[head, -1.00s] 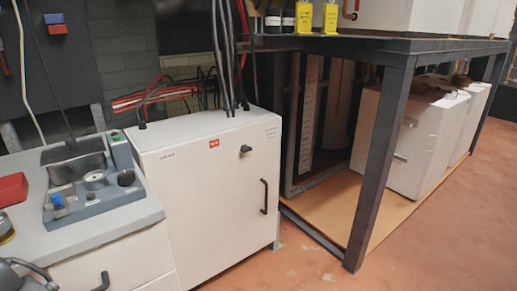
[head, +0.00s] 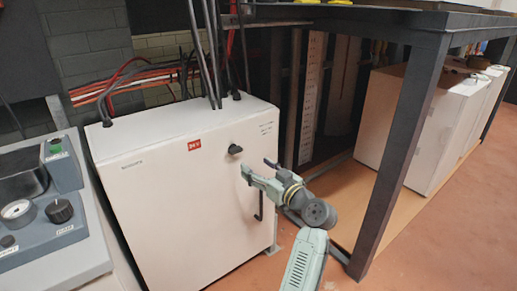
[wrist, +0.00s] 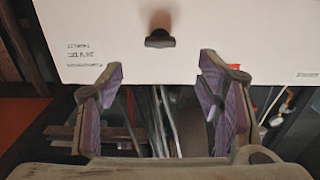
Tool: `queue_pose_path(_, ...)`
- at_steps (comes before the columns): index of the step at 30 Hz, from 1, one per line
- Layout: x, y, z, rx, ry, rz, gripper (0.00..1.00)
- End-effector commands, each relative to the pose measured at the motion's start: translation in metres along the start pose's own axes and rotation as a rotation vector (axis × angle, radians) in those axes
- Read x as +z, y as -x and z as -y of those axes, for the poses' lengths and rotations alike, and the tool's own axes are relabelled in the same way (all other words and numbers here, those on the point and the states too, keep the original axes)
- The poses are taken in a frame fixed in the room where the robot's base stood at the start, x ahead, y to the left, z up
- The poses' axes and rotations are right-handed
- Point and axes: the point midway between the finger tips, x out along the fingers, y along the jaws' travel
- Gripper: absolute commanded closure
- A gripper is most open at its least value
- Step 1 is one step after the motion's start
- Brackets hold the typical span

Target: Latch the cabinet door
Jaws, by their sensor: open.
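The white cabinet (head: 160,215) stands left of centre in the head view, and its front door looks closed. The black latch knob (head: 235,150) sits high on the door near its right edge. The knob also shows in the wrist view (wrist: 160,39), with its grip lying sideways. My gripper (head: 257,167) is open and empty in front of the door, just right of and below the knob in the head view. In the wrist view the fingers (wrist: 162,70) are apart, with the knob beyond them.
A grey bench with a control panel (head: 45,215) stands left of the cabinet. Black cables (head: 203,60) rise from the cabinet top. A dark table frame (head: 405,140) stands close on the right, with white units (head: 425,130) beneath. The red floor (head: 440,240) is clear at lower right.

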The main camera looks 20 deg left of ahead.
Motion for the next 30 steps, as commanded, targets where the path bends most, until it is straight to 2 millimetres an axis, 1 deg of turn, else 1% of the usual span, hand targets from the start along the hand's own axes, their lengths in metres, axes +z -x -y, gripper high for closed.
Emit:
queue_pose_path(2, 0.002, -0.003, -0.001, -0.005, -0.002, 0.003, 0.40)
queue_pose_path(5, 0.000, -0.015, 0.000, -0.007, -0.002, 0.002, 0.40)
queue_pose_path(12, -0.001, -0.061, 0.000, -0.007, -0.004, 0.002, 0.40)
queue_pose_path(15, 0.000, -0.079, 0.001, -0.006, -0.003, 0.003, 0.40)
queue_pose_path(18, 0.000, -0.092, 0.000, -0.004, -0.002, 0.002, 0.40)
queue_pose_path(23, 0.001, -0.104, -0.001, -0.003, -0.002, 0.001, 0.40)
queue_pose_path(30, 0.002, -0.106, -0.001, -0.002, -0.001, 0.002, 0.40)
